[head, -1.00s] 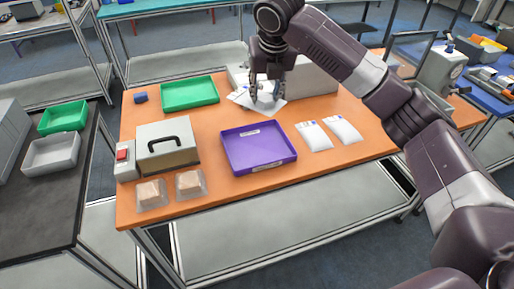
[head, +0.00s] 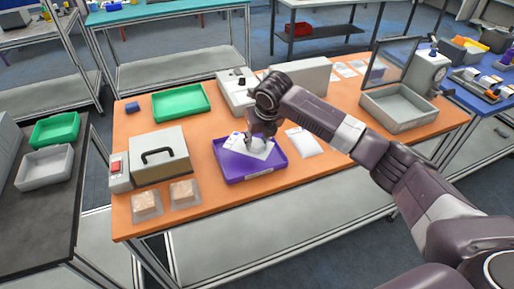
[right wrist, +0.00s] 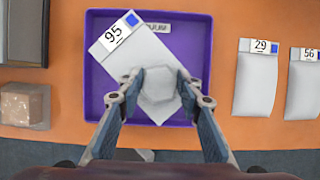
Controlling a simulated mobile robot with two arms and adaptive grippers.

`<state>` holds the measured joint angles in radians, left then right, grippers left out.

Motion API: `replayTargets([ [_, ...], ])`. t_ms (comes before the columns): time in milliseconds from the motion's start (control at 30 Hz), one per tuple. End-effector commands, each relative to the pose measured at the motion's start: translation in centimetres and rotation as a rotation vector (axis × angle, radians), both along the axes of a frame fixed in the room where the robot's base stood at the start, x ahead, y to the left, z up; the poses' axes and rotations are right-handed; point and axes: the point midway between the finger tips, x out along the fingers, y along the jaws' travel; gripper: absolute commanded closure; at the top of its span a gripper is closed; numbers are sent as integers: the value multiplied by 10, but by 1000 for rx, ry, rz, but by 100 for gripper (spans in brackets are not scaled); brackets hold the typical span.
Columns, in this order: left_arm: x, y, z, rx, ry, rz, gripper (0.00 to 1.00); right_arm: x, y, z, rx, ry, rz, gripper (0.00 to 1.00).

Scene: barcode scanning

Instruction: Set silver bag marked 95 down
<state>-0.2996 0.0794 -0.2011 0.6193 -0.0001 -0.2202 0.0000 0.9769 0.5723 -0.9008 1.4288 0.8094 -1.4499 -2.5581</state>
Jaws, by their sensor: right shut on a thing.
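The silver bag marked 95 (right wrist: 140,52) lies slantwise over the purple tray (right wrist: 95,105) in the right wrist view, its white label at the upper left. In the head view the bag (head: 252,150) is within the outline of the purple tray (head: 248,178). My right gripper (right wrist: 158,84) is shut on the bag's middle, which bunches up between the fingers. In the head view the right gripper (head: 258,143) is partly hidden by its own wrist. I cannot tell if the bag touches the tray floor. My left gripper is not in view.
Bags marked 29 (right wrist: 257,82) and 56 (right wrist: 305,85) lie right of the tray. A green tray (head: 181,102), a grey box with handle (head: 160,158), two clear packs with brown contents (head: 147,205) and a grey bin (head: 398,108) stand on the orange table.

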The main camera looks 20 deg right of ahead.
Motion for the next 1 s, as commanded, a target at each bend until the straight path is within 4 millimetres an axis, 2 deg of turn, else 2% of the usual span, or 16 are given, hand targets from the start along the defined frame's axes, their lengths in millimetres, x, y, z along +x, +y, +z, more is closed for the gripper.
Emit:
replayTargets([
  [333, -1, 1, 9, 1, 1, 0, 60, 0, 1, -41, 1, 1, -1, 93],
  [600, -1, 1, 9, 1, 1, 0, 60, 0, 0, -47, 0, -1, 0, 93],
  [633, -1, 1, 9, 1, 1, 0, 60, 0, 0, -47, 0, 0, 0, 66],
  [700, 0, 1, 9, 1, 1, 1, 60, 0, 0, -47, 0, 0, 0, 58],
  [800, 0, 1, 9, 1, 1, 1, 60, 0, 0, -47, 0, 0, 0, 50],
  [1000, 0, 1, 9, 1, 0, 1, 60, 0, 0, -47, 0, -1, 0, 50],
])
